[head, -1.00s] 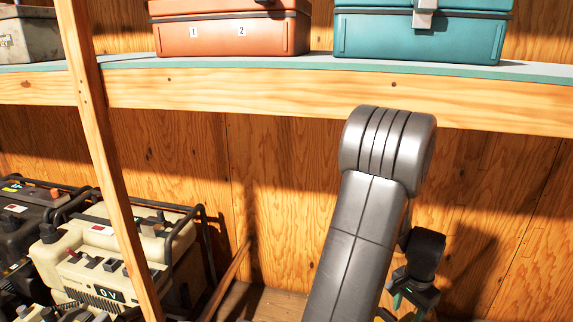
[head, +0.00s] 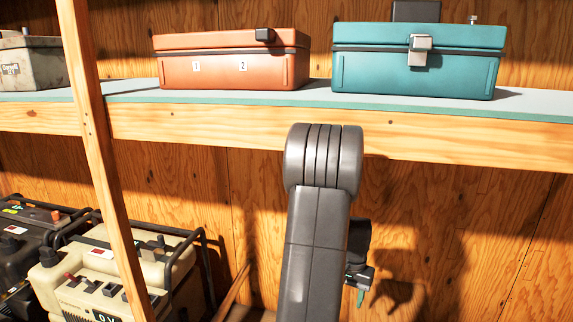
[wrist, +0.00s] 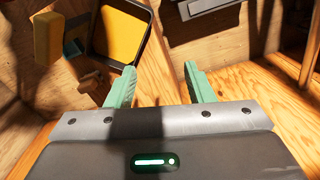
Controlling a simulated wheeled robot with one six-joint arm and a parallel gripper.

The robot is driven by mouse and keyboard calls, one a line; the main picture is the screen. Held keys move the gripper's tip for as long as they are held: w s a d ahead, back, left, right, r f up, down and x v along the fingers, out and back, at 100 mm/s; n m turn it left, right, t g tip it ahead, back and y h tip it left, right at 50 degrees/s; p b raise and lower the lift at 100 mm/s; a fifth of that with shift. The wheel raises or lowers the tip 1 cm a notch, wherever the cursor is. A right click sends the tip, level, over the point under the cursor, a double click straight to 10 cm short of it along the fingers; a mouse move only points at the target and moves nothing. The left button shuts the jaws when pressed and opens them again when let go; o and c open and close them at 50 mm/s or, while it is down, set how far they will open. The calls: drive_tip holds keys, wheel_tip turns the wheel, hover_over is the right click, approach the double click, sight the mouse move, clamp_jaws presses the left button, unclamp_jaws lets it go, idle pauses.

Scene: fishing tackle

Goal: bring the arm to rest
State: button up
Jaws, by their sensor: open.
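My gripper (wrist: 160,92) shows in the wrist view with its two green fingers spread apart and nothing between them. Part of my wrist shows behind the arm's right side, and the fingers are mostly hidden there.
A wooden post (head: 100,160) and beige power unit (head: 110,280) are at left. A yellow-filled tray (wrist: 118,35) lies beyond my fingers.

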drive_tip(key=w+a+r+n+p, duration=0.1)
drive_tip(key=w+a+n, duration=0.1)
drive_tip(key=a, duration=0.6)
drive_tip(key=w+a+r+n, duration=0.1)
drive_tip(key=w+a+n, duration=0.2)
drive_tip(key=a, duration=0.5)
drive_tip(key=shift+a+r+n+p, duration=0.15)
drive_tip(key=shift+a+n+p, duration=0.15)
drive_tip(key=shift+p, duration=0.1)
drive_tip(key=shift+d, duration=0.1)
